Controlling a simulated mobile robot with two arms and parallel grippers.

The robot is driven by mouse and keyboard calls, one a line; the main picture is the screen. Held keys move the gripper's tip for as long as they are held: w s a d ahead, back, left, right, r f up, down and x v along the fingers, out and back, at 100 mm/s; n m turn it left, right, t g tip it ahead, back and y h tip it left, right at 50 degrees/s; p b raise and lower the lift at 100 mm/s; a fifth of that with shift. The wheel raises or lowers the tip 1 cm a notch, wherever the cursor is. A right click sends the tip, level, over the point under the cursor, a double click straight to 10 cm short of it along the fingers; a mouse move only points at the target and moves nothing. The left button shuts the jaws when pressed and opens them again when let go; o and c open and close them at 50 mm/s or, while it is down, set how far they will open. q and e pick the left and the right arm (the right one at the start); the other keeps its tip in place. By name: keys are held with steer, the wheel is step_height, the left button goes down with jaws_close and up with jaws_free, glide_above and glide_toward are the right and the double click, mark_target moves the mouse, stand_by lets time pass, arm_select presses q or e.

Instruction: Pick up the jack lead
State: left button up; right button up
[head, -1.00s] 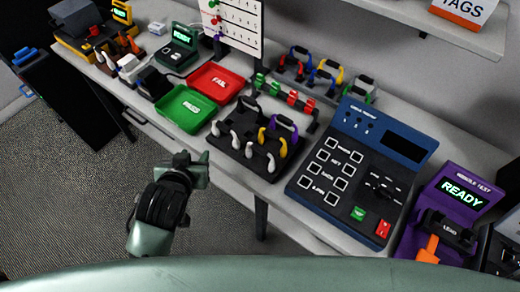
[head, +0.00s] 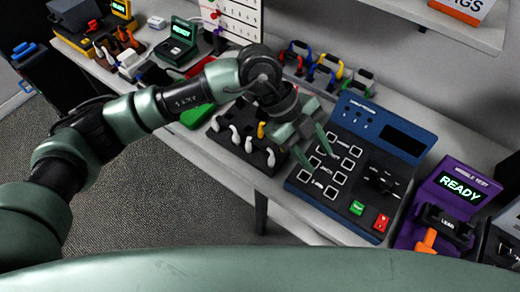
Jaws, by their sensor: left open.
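My left gripper (head: 313,148) is open, with its two fingers apart above the left side of the blue tester (head: 348,208). Nothing shows between the fingers. A black rack (head: 255,158) just left of the gripper holds several leads with white ends (head: 248,145) and one with a yellow part (head: 262,130). My left arm and wrist hide the back of this rack. I cannot tell which lead is the jack lead. My right gripper is not in view.
A purple test station (head: 437,205) reading READY stands at the right, with a black clamp and orange lever. A back rack holds coloured leads (head: 327,68). A green tray (head: 197,117) is partly hidden by my arm. A shelf (head: 440,22) overhangs the back right.

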mark_target(260, 142)
arm_select(q)
steer(key=w+a+n+t+y, duration=0.1)
steer(key=w+a+y, duration=0.1)
steer(key=w+a, duration=0.1)
steer(key=w+a+f+n+t+y, duration=0.1)
steer(key=w+a+y, duration=0.1)
steer(key=a, duration=0.3)
steer(key=w+a+f+n+t+y, duration=0.1)
steer(key=w+a+y, duration=0.1)
steer(key=w+a, duration=0.1)
steer(key=shift+w+a+f, duration=0.1)
steer(key=shift+w+a, duration=0.2)
steer(key=shift+a, duration=0.35)
steer(key=shift+f+p, duration=0.55)
steer(key=shift+f, duration=0.3)
steer(key=f+p, duration=0.1)
steer(key=f, duration=0.2)
steer(key=f+p, duration=0.1)
steer(key=shift+d+f+p, duration=0.25)
steer(key=shift+p, duration=0.1)
steer(key=shift+f, duration=0.55)
steer(key=shift+w, duration=0.1)
jaws_close()
